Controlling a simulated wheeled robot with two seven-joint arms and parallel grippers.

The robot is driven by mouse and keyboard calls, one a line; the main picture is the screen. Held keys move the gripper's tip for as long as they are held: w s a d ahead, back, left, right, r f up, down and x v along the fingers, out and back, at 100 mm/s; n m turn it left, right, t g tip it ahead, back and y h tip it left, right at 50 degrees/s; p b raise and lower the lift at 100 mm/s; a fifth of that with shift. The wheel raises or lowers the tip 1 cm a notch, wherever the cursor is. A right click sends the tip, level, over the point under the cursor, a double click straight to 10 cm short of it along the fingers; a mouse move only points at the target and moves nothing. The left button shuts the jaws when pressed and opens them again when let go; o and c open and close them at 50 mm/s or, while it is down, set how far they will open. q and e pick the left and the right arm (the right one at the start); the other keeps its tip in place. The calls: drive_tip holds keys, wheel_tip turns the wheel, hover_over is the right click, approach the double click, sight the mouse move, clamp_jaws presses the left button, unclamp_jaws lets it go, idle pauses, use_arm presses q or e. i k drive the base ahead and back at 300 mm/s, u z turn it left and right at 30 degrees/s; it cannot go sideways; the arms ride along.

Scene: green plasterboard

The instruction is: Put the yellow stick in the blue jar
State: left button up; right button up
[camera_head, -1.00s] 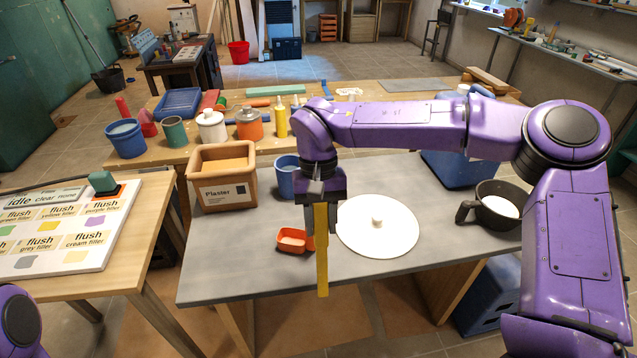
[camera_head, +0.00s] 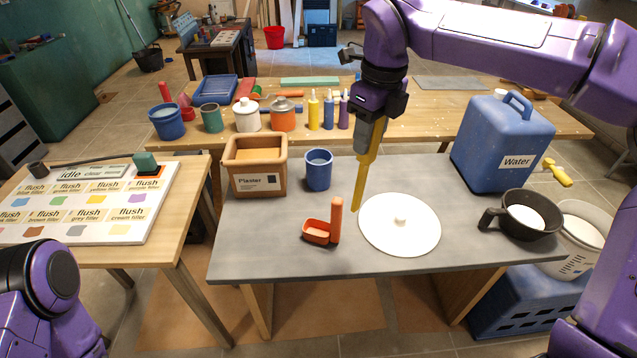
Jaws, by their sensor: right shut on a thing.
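The yellow stick (camera_head: 365,180) hangs almost upright, slightly slanted, from my right gripper (camera_head: 370,134), which is shut on its upper part. Its lower end is over the grey table, between the blue jar and the white disc; I cannot tell whether it touches the table. The blue jar (camera_head: 318,172) stands upright on the grey table (camera_head: 290,225), left of the stick and apart from it. Its mouth faces up and nothing sticks out of it. Part of my left arm shows at the lower left, but its gripper is out of view.
A plaster box (camera_head: 257,182) stands left of the jar. An orange scoop with an upright handle (camera_head: 319,232) lies in front of it. A white disc (camera_head: 420,228), a dark pan (camera_head: 515,231) and a water canister (camera_head: 490,150) are to the right. Paint containers stand on the bench behind.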

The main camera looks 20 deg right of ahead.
sight(320, 184)
drive_tip(key=i, duration=1)
